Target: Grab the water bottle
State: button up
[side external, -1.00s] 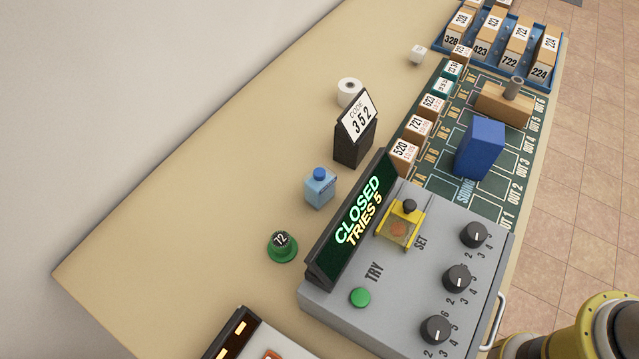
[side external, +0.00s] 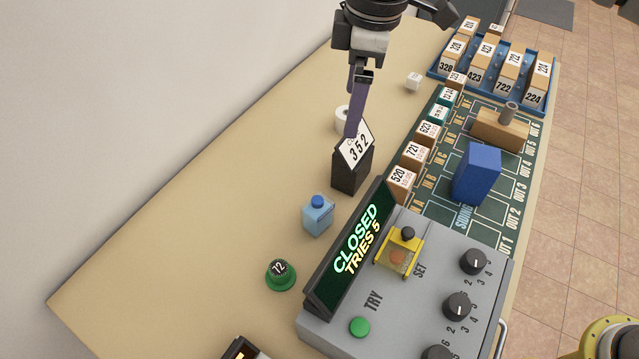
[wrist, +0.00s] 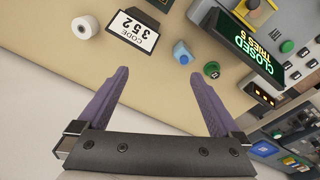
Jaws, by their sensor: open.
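The water bottle is the small light-blue squarish bottle (side external: 317,218) with a darker blue cap, upright on the tan table left of the display panel. It also shows in the wrist view (wrist: 182,54), ahead of my fingers and nearer the right one. My gripper (wrist: 158,72) is open and empty, with two purple fingers wide apart. In the side view my gripper (side external: 354,134) is above the table by the code stand, farther back than the bottle and clear of it. One finger is hidden there.
A black stand with a code 352 card (side external: 353,160) and a white roll (side external: 342,120) stand behind the bottle. A green round weight (side external: 281,274) marked 72 sits in front. The grey control box (side external: 400,300) with its CLOSED display is at the right. The table's left side is clear.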

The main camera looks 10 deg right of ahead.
jog(key=n+g, duration=0.1)
send_near(317, 204)
jog(key=shift+w+a+h, duration=0.1)
jog(key=shift+w+h, duration=0.3)
jog(key=shift+w, duration=0.2)
jog(key=shift+s+a+f, duration=0.15)
jog(key=shift+s+a, duration=0.05)
notch_tip(317, 204, down, 13)
jog(key=shift+f, duration=0.1)
jog(key=c, duration=1.3)
